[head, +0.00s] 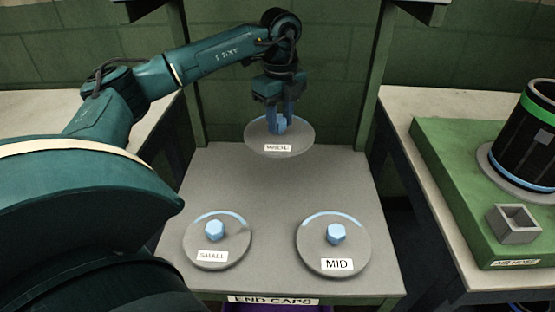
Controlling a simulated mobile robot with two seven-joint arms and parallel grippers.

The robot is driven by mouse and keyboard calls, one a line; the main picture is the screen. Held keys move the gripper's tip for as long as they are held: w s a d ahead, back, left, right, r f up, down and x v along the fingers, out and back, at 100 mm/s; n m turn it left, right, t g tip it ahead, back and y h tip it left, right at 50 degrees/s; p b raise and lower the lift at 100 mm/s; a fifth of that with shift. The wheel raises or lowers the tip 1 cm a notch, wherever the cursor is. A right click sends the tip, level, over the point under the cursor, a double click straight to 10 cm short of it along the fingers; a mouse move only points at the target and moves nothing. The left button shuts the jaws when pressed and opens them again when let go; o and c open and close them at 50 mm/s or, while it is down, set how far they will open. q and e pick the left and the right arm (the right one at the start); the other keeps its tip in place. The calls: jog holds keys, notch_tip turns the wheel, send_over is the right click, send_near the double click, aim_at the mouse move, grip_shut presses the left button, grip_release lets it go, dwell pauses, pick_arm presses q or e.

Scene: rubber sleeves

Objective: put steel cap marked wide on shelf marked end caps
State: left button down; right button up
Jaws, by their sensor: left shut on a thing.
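The steel cap marked wide (298,142) is a grey disc with a white WIDE label, in the upper middle of the head view. My left gripper (279,122) is shut on its blue knob from above. The shelf marked end caps (277,205) is a grey board with an END CAPS label on its front edge. The wide cap is over the rear part of this shelf; I cannot tell whether it touches the board. My right gripper is not in view.
The cap marked small (218,252) lies at the shelf's front left and the cap marked mid (334,257) at its front right. The shelf's middle is bare. Green posts flank its rear. On the right, a green board (450,180) bears a black cylinder (530,130) and a grey square holder (514,228).

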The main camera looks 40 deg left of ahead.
pick_arm(q)
notch_tip(320, 180, down, 10)
jog(key=shift+r, duration=0.1)
dwell(0.4)
jog(key=shift+f, duration=0.2)
jog(key=c, duration=1.1)
grip_release()
jog(key=shift+o, duration=0.2)
notch_tip(320, 180, up, 12)
jog(key=shift+r, duration=0.2)
